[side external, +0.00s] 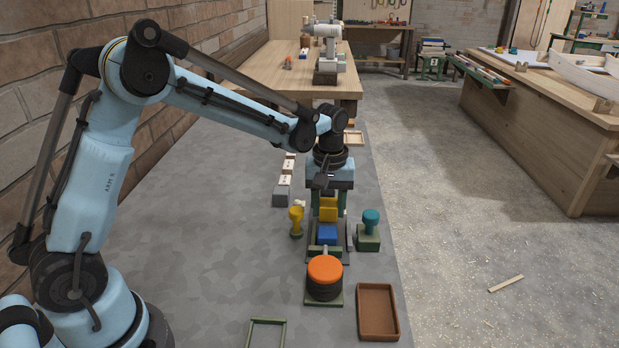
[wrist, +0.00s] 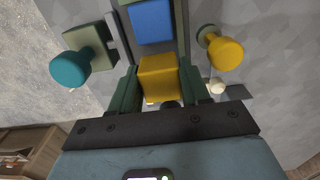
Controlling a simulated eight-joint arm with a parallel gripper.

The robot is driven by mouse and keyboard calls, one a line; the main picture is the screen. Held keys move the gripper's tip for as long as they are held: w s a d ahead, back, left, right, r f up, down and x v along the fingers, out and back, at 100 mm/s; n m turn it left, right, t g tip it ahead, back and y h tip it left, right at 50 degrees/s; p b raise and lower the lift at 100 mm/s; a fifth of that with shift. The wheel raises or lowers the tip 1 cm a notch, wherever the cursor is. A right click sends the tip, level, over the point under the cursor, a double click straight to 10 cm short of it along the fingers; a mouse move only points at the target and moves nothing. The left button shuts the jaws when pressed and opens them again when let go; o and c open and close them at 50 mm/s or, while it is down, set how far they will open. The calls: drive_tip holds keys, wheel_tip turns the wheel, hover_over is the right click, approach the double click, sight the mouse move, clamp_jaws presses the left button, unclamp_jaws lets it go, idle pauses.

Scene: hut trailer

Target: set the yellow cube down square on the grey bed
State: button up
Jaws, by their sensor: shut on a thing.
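The yellow cube (side external: 328,208) is between the fingers of my gripper (side external: 328,200). In the wrist view the cube (wrist: 158,78) fills the gap between both green fingers (wrist: 157,86), so my gripper is shut on it. A blue block (side external: 327,234) shows just nearer the side camera and lower than the cube. It also shows ahead of the cube in the wrist view (wrist: 151,20). Dark grey surface (wrist: 156,49), perhaps the grey bed, shows between the blue block and the cube. The gap under the cube is hidden.
A yellow knobbed piece (side external: 296,219) and a teal knobbed piece (side external: 369,222) stand close on either side. An orange-topped black stack (side external: 325,270), a brown tray (side external: 377,311) and a green frame (side external: 267,321) lie nearer the side camera.

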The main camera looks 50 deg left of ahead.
sight(328, 219)
drive_tip(key=shift+f, duration=1.7)
drive_tip(key=shift+f, duration=0.15)
drive_tip(key=o, duration=0.8)
drive_tip(key=shift+o, duration=0.2)
wheel_tip(328, 219, up, 12)
drive_tip(key=shift+f, duration=0.2)
drive_tip(key=shift+s+r, duration=0.15)
drive_tip(key=shift+r, duration=0.35)
drive_tip(key=s+m+t, duration=0.7)
drive_tip(key=s+m, duration=0.2)
drive_tip(key=s, duration=0.6)
drive_tip(key=shift+s+d, duration=0.3)
drive_tip(key=shift+s, duration=0.1)
